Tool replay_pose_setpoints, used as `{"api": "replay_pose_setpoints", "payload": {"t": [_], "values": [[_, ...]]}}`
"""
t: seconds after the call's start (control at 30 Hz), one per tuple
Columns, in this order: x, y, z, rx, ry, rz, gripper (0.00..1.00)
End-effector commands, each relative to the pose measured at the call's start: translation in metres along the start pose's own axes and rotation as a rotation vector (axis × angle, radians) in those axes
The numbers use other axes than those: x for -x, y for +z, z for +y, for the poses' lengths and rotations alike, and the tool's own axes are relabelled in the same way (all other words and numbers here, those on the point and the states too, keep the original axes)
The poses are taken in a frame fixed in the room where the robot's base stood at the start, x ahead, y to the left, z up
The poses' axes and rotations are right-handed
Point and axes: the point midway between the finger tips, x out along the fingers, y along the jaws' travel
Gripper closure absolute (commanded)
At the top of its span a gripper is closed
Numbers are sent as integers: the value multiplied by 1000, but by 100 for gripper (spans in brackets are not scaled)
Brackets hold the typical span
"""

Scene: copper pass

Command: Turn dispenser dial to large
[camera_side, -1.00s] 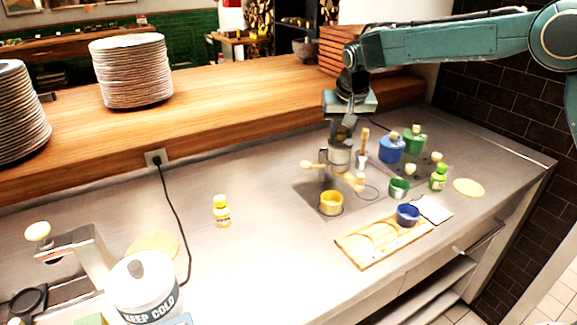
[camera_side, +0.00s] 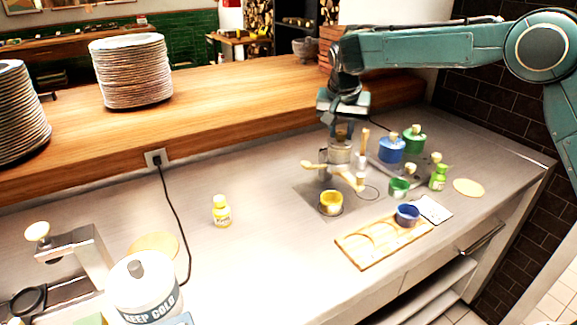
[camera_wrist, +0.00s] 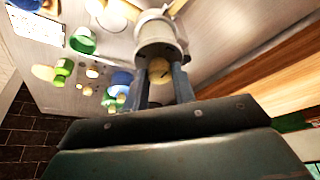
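The dispenser (camera_side: 339,152) is a grey cylinder with cream-handled arms low around it, standing on the counter. In the wrist view its round grey body (camera_wrist: 158,33) is at the top. A pale round dial (camera_wrist: 158,69) with a dark mark shows at its near end. My gripper (camera_side: 343,133) is above the dispenser, pointing down. In the wrist view the two fingers of my gripper (camera_wrist: 159,78) are apart, one on each side of the dial. I cannot tell whether they touch it. The dial's size markings are not readable.
Blue (camera_side: 391,150) and green (camera_side: 414,139) pots are to the right. A wooden shelf (camera_side: 230,92) runs behind. The counter's middle left is mostly clear.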

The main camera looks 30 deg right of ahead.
Motion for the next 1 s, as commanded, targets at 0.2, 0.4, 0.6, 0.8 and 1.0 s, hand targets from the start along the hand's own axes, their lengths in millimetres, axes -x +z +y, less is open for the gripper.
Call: {"api": "replay_pose_setpoints", "payload": {"t": [0.2,0.4,0.6,0.8,1.0], "values": [[1,-1,0,0,-2,2,53],[1,0,0,1,-2,1,53],[7,0,0,0,-2,2,53],[27,0,-1,1,-4,2,53],[59,0,-1,1,-5,2,53]]}}
